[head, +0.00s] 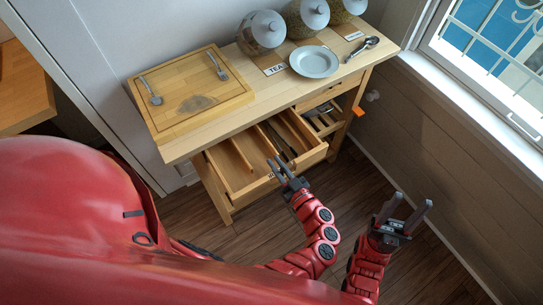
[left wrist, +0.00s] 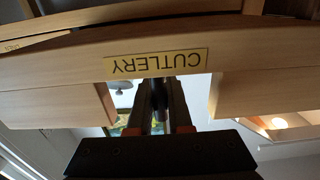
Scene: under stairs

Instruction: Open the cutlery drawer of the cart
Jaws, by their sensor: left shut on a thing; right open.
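The wooden cart (head: 184,150) stands against the wall in the head view. Its cutlery drawer (head: 228,160) is pulled out, showing wooden dividers and some cutlery inside. The drawer's front (left wrist: 50,105) fills the upper part of the left wrist view, with a CUTLERY label (left wrist: 156,63) that appears upside down. My left gripper (head: 285,170) is at the drawer's front edge, shut on it just by the label; its fingers (left wrist: 160,105) also show in the left wrist view. The exact grip point is partly hidden. My right gripper (head: 404,212) is open and empty, off to the right above the floor.
On the cart top are a cutting board (head: 190,115) with two utensils, a white plate (head: 314,62), a spoon (head: 361,48) and several glass jars (head: 262,32). A window (head: 495,45) is at right. Dark wooden floor (head: 262,228) lies clear before the cart.

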